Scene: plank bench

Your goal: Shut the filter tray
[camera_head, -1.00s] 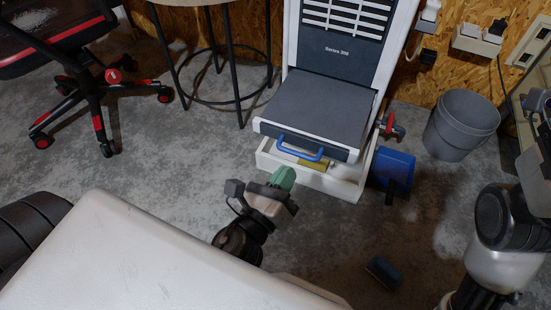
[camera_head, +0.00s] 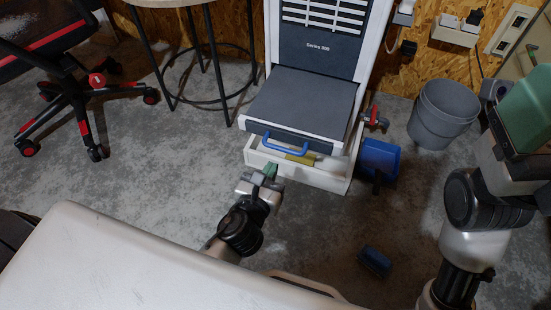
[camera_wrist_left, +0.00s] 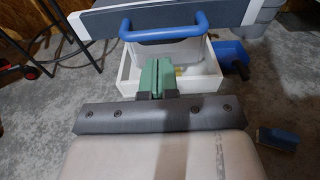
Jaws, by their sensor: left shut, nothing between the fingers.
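The filter tray (camera_head: 300,108) is a grey-topped drawer that sticks out from the front of the white and dark machine (camera_head: 330,45). Its blue handle (camera_head: 286,147) is on the front face; the handle also shows above my fingers in the left wrist view (camera_wrist_left: 165,34). My left gripper (camera_head: 270,169) has green fingers, shut and empty, below and in front of the handle. In the left wrist view the fingers (camera_wrist_left: 157,76) overlap the open white box below the tray. My right gripper (camera_head: 525,110) shows partly at the right edge; its jaw opening is unclear.
The white box (camera_head: 325,180) under the tray holds something yellow. A blue bin (camera_head: 379,160) and a grey bucket (camera_head: 442,112) stand to the right. A blue brush-like block (camera_head: 375,261) lies on the floor. An office chair and stool are at left.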

